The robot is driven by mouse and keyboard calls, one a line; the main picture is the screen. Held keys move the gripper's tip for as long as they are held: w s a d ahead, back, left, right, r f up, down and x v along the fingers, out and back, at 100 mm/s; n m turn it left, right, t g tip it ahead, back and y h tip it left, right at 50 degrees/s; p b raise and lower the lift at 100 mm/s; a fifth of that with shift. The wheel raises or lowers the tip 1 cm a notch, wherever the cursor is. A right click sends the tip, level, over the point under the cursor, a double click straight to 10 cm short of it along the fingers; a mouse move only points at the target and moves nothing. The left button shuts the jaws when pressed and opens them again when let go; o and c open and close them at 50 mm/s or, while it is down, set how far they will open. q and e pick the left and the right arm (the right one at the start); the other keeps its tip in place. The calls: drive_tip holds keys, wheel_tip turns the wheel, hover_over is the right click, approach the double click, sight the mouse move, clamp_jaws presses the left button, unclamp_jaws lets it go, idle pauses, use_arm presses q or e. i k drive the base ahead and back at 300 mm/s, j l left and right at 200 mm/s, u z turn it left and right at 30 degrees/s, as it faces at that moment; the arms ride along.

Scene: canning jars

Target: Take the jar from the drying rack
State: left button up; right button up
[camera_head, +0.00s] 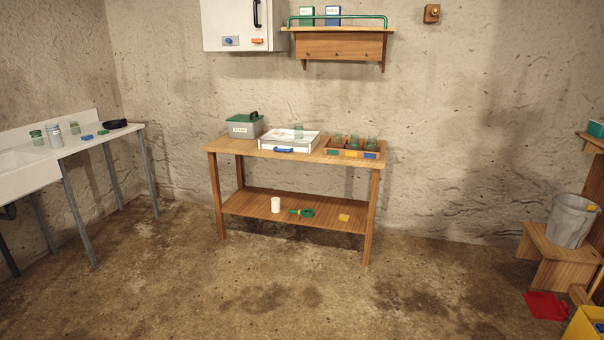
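A small greenish glass jar (299,132) stands in or on a white tray-like holder (280,149) with a blue handle, at the middle of the wooden table. I cannot tell for sure whether this holder is the drying rack. Several green glass jars (355,143) stand in a wooden crate (328,151) with coloured labels, to the right of the holder. On the white counter at the left stand a taller clear jar (54,135) and a smaller green jar (36,138). Neither of my grippers is in view.
A grey box with a green lid (244,127) stands on the wooden table (228,145). A grey bucket (571,221) sits on a wooden step (553,271) at the right. A red item (545,306) lies on the floor there. The floor before the table is clear.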

sight(298, 130)
drive_tip(key=i, duration=2.85)
drive_tip(key=i+l+u, duration=0.1)
drive_tip(key=i, duration=1.3)
